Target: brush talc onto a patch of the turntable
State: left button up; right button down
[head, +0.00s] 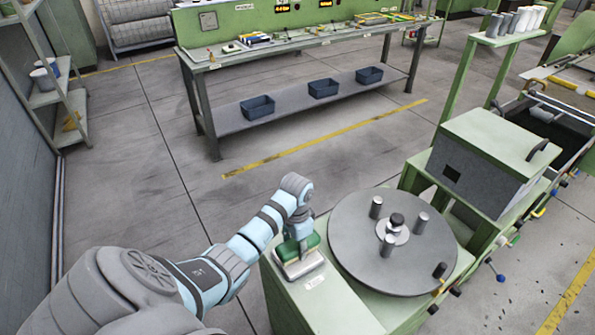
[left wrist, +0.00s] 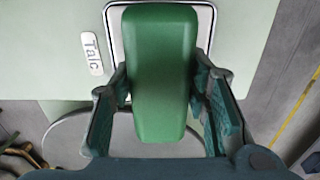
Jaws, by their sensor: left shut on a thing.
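The turntable (head: 350,235) is a round grey disc with several upright pegs and a dark knob at its hub, on a green machine. A green brush (head: 313,242) stands at the talc tray (head: 301,268), on the machine's top left of the disc. My left gripper (head: 300,237) is above the tray, shut on the brush. In the left wrist view the brush's long green back (left wrist: 164,70) lies between the two fingers, over the pale-rimmed tray (left wrist: 117,20). A "Talc" label (left wrist: 91,54) is beside it. The brush's underside and the talc are hidden. My right gripper is not in view.
A grey box with a handle (head: 490,150) stands behind and right of the turntable. Coloured knobs (head: 488,261) line the machine's right side. A workbench (head: 300,45) with blue bins on its lower shelf stands farther back. The floor between is clear.

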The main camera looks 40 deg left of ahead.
pick_arm(q)
jog(key=shift+w+f, duration=0.1)
jog(key=shift+f, duration=0.25)
jog(key=shift+f, duration=0.15)
dwell(1.4)
jog(key=shift+r, duration=3.55)
jog(key=shift+f, duration=0.15)
